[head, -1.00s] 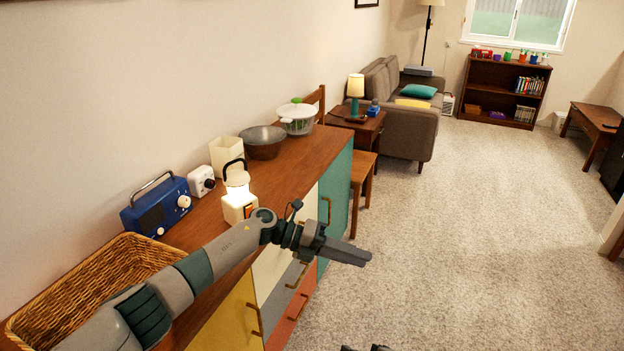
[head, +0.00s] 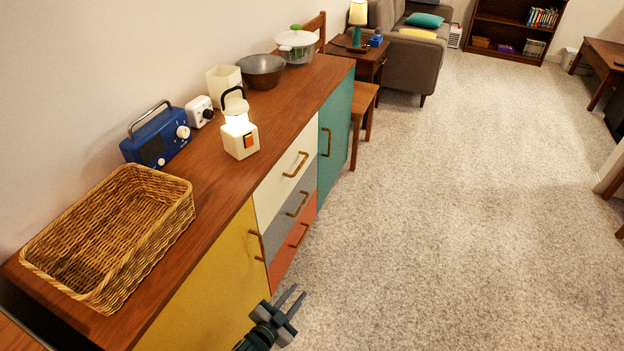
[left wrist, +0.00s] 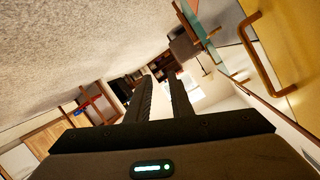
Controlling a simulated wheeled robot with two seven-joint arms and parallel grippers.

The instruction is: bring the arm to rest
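My left gripper (head: 297,292) is low at the bottom of the head view, over the carpet in front of the hutch's yellow door (head: 212,290). Its two fingers stand apart with nothing between them. In the left wrist view the fingers (left wrist: 163,92) also show a gap, with the room beyond them. A yellow panel with a brass handle (left wrist: 262,55) is at the right of that view, apart from the fingers. My right gripper does not show.
The wooden hutch top (head: 215,185) carries a wicker basket (head: 178,215), blue radio (head: 157,138), white device (head: 199,111), lit lantern (head: 240,137), cream container (head: 224,86), dark bowl (head: 262,71) and lidded pot (head: 297,46). Open carpet (head: 460,200) lies to the right.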

